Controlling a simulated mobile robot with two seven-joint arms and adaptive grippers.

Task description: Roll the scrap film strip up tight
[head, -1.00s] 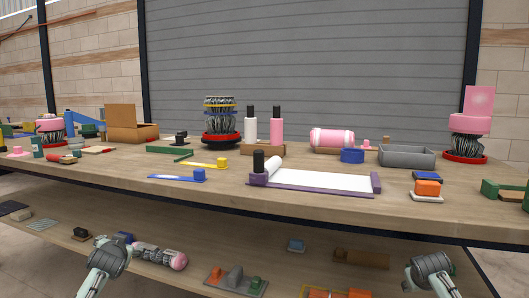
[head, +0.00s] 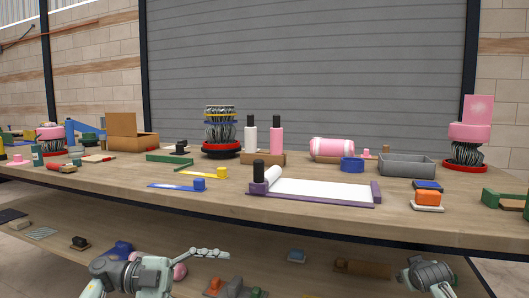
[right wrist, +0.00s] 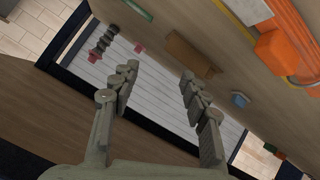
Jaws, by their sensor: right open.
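A white film strip (head: 318,188) lies flat in a shallow purple-ended tray (head: 376,192) near the table's front edge. Its left end curls up into a small roll (head: 273,175) beside an upright black handle (head: 259,171). My left gripper (head: 226,254) is below the tabletop's front edge, left of the tray, pointing right in the head view. It touches nothing I can make out, and its finger gap is unclear. My right gripper (right wrist: 160,72) is open and empty in the right wrist view. Only my right arm shows at the head view's bottom right.
A blue-ended strip tool (head: 197,185) and a yellow one (head: 222,173) lie left of the tray. An orange block (head: 428,197) sits right of it. The grey bin (head: 405,166) and bottles (head: 277,135) stand behind. A lower shelf (head: 60,222) holds several items.

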